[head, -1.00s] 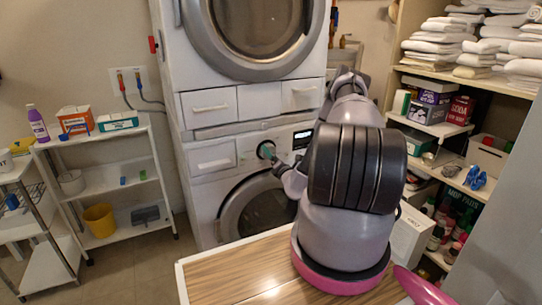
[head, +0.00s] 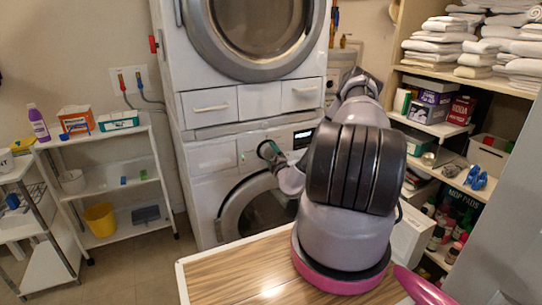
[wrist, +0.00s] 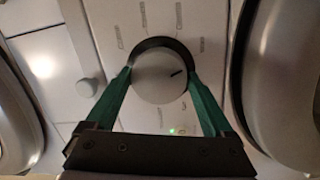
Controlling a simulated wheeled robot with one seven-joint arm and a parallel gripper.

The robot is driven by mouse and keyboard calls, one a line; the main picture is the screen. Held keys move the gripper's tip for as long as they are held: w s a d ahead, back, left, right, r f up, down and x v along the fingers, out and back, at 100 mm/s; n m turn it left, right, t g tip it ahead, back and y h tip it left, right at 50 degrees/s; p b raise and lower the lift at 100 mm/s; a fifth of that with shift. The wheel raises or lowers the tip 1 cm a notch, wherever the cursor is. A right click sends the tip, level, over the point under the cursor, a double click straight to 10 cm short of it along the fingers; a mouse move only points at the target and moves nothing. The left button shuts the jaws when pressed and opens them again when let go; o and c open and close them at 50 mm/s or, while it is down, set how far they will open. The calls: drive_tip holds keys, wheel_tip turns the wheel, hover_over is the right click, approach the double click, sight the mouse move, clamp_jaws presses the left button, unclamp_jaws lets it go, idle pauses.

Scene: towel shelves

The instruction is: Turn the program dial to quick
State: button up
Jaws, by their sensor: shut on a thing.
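The program dial (wrist: 158,88) is a round, pale knob with a dark ring behind it, on the lower machine's front panel. Its short black mark points right and slightly up in the wrist view. Small labels surround it, too small to read. My gripper (wrist: 159,72) is shut on the dial, with one green finger at each side. In the head view my gripper (head: 268,151) is at the panel of the lower washer (head: 212,160) and hides the dial there.
The dial sits between the two round doors; the lower door (head: 232,212) is just below my gripper. A wooden counter (head: 235,275) is in front. A white shelf (head: 105,183) stands left, and towel shelves (head: 470,85) stand right.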

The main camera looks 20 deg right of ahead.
drive_tip(key=m, duration=0.4)
drive_tip(key=shift+f+m+g, duration=0.1)
drive_tip(key=shift+m+g, duration=0.2)
drive_tip(key=shift+g, duration=0.1)
drive_tip(key=shift+a+m, duration=0.1)
drive_tip(key=shift+m, duration=1.4)
drive_tip(key=o, duration=1.1)
drive_tip(key=shift+s, duration=0.1)
drive_tip(key=s+a, duration=0.1)
drive_tip(key=s, duration=0.9)
drive_tip(key=shift+s+r, duration=0.3)
drive_tip(key=shift+r, duration=0.05)
